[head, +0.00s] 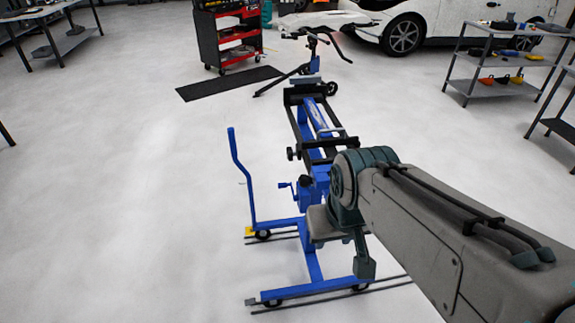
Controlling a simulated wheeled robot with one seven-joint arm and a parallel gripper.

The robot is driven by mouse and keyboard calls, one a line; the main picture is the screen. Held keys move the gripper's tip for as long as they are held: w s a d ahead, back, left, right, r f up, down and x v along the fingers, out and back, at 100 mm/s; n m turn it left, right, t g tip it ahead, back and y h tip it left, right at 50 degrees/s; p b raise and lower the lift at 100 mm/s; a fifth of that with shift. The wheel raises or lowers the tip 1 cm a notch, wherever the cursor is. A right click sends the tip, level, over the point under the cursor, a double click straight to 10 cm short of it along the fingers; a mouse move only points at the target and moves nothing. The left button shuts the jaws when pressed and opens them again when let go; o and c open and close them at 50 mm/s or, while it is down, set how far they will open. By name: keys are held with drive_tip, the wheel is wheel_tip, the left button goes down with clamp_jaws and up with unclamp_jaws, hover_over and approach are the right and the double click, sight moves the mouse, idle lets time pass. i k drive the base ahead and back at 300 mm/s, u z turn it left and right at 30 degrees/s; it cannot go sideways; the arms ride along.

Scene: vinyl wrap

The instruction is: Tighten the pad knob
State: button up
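A blue wheeled lift stand (312,262) with a black frame on top stands on the floor in the middle of the head view. A black knob (291,153) sticks out from the left side of its upper frame. Another dark knob (306,181) sits lower, near a blue crank handle (285,186). I cannot tell which of these is the pad knob. My arm reaches in from the lower right and bends beside the stand, covering part of its right side.
A second blue-and-black stand (310,72) is behind. A red tool cart (229,38) and black mat (229,83) lie farther back. A white car (440,25) and grey shelves (497,88) are at the right.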

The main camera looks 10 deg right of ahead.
sight(290, 153)
drive_tip(key=u, duration=0.9)
drive_tip(key=i, duration=1.05)
drive_tip(key=z, duration=0.45)
